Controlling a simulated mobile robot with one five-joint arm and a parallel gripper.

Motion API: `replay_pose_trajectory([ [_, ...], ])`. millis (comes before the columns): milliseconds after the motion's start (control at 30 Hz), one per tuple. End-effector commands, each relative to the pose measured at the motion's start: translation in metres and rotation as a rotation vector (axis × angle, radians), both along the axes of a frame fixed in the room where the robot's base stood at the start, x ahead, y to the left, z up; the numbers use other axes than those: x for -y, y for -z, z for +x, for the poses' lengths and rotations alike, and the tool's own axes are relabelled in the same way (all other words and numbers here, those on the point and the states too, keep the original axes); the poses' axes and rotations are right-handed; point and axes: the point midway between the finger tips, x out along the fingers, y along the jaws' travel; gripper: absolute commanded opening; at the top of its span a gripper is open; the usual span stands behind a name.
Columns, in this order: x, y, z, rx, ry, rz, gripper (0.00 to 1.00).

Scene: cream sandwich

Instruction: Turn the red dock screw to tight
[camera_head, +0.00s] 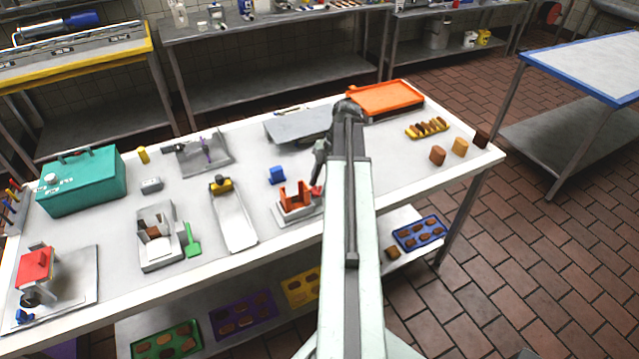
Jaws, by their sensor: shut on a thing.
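The orange dock (291,197) stands on a pale base plate on the white worktable, near the middle of the view. The red dock screw (316,191) shows as a small red patch at the dock's right side. My gripper (318,182) comes down from my arm onto the red screw and is shut on it. The fingertips are small and dark here, and my arm hides what lies just to the right. How far the screw is turned cannot be told.
A pale tray with a yellow piece (236,220) lies to the left. A grey plate (298,125) and an orange tray (386,98) lie behind. The table's right part holds brown blocks (437,155) and some free room.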

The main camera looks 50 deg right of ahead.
Motion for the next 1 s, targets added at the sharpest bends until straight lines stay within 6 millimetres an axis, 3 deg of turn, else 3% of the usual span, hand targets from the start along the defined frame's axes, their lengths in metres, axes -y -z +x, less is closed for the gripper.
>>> replay_pose_trajectory([
  [1000, -0.0072, -0.0002, -0.0085, 0.000, 0.891, 0.001, 0.02],
])
